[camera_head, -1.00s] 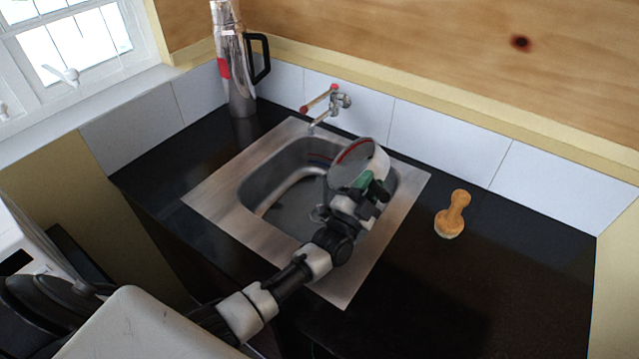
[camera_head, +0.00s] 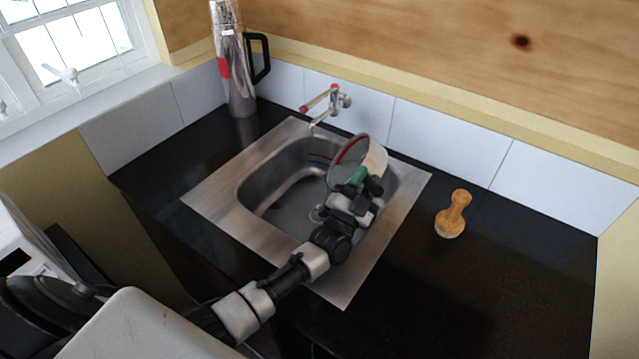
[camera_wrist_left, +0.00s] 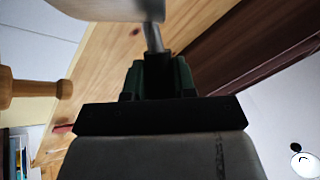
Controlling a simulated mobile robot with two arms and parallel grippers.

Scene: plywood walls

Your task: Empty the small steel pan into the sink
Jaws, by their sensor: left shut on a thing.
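The small steel pan (camera_head: 377,154) is over the right part of the steel sink (camera_head: 215,190), tipped steeply on its side with its open mouth facing left. A red curve shows inside its rim; I cannot tell whether there is anything in it. My left gripper (camera_head: 362,182) is shut on the pan's handle. In the left wrist view, the handle (camera_wrist_left: 153,39) runs between the green fingers of my left gripper (camera_wrist_left: 157,76), and part of the pan (camera_wrist_left: 112,8) shows at the top. The right gripper is out of view.
A tap (camera_head: 335,101) stands behind the sink. A tall shiny flask (camera_head: 236,75) stands at the back left. A wooden brush (camera_head: 453,212) stands on the black counter (camera_head: 500,275) to the right, with free room around it. Tiled walls close off the back.

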